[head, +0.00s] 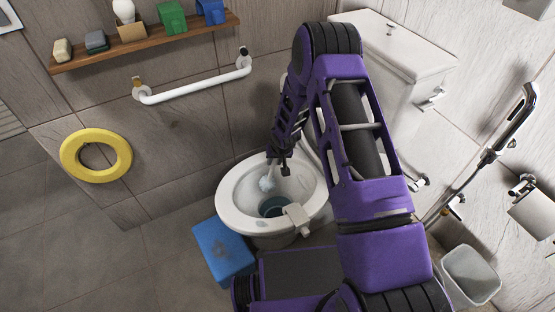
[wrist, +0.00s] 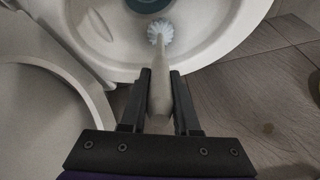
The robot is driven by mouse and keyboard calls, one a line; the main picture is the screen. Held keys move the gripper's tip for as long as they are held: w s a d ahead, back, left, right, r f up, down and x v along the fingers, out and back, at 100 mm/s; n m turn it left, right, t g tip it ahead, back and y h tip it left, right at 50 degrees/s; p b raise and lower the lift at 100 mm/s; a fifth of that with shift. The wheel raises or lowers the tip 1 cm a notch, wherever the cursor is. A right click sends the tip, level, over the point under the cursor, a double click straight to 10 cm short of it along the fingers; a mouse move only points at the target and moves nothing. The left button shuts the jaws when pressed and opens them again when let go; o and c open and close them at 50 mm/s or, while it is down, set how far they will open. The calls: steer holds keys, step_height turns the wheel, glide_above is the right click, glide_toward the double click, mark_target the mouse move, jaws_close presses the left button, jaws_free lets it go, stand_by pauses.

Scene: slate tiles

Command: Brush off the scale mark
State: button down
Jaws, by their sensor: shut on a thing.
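My gripper (wrist: 159,76) is shut on the pale handle of a toilet brush (wrist: 160,92). In the head view my gripper (head: 279,166) is above the bowl, and the bristle head (head: 266,184) is inside the white rim of the toilet (head: 229,203). A faint brownish-grey mark (wrist: 98,24) shows on the inner bowl wall, left of the bristles and apart from them in the wrist view. I cannot clearly make out the mark in the head view.
A blue step stool (head: 222,252) stands at the bowl's front left. The cistern (head: 400,55) is behind my arm. A grab bar (head: 195,88) and a shelf (head: 150,42) are on the wall. A bin (head: 470,275) stands at right. Floor at the left is clear.

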steer(key=a, duration=0.1)
steer(key=s+a, duration=0.1)
steer(key=shift+a+r, duration=0.1)
steer(key=shift+a, duration=0.25)
steer(key=shift+d, duration=0.1)
